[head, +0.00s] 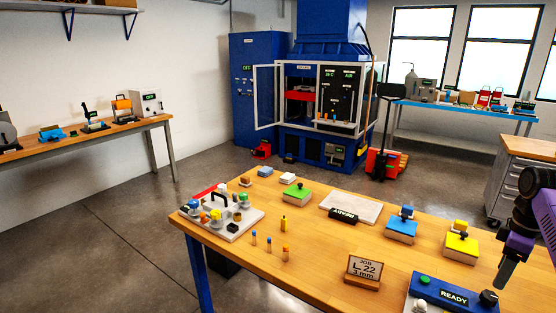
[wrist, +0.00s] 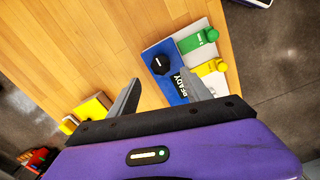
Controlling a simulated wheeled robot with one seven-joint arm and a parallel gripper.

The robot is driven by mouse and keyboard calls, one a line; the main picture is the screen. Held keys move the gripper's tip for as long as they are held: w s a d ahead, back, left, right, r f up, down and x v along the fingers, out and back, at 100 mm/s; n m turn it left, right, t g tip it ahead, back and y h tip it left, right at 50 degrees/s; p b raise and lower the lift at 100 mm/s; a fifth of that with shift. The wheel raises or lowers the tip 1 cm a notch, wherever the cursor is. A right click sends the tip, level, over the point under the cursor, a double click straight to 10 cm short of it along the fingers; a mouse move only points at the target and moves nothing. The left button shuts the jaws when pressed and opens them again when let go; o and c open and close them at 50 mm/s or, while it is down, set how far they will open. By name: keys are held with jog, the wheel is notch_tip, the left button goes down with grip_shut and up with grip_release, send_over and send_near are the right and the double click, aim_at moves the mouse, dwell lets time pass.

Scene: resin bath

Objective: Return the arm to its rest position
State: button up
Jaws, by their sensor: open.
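My gripper (head: 506,272) hangs at the right edge of the head view, above the right side of the wooden table (head: 330,270). It points downward, close to a blue READY box (head: 450,291) with a green button and a black knob. In the wrist view my gripper (wrist: 159,78) has its two grey fingers spread apart with nothing between them. Beyond the fingers the blue READY box (wrist: 160,76) shows, with green and yellow parts beside it. Part of my arm is cut off by the head view's right edge.
A yellow block (head: 460,247), a blue block (head: 401,230) and a job sign (head: 363,272) stand near the gripper. A grey plate (head: 345,208) and a fixture tray (head: 222,230) lie farther left. A drawer cabinet (head: 520,180) stands behind the arm.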

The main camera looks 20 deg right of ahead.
jog(key=w+d+r+m+t+h, duration=0.3)
jog(key=w+d+r+t, duration=0.15)
jog(key=w, duration=0.35)
jog(key=w+a+f+m+t+h, duration=0.1)
jog(key=w+a+t+h, duration=0.1)
jog(key=w+a+t, duration=0.3)
jog(key=a+f+m+t+h, duration=0.1)
jog(key=a+f+m+t, duration=0.15)
jog(key=a, duration=0.75)
jog(key=a+f+m+t, duration=0.1)
jog(key=a+f+t, duration=0.2)
jog(key=a, duration=0.7)
jog(key=s+a+m+t, duration=0.2)
jog(key=s+a, duration=1.5)
jog(key=s, duration=0.2)
jog(key=s+a+n+g+y, duration=0.1)
jog(key=s+a, duration=0.4)
jog(key=s, duration=0.7)
jog(key=s+a+n+g+y, duration=0.1)
jog(key=s+a+n+y, duration=0.2)
jog(key=s, duration=0.9)
jog(key=shift+a+y, duration=1)
jog(key=shift+a, duration=0.2)
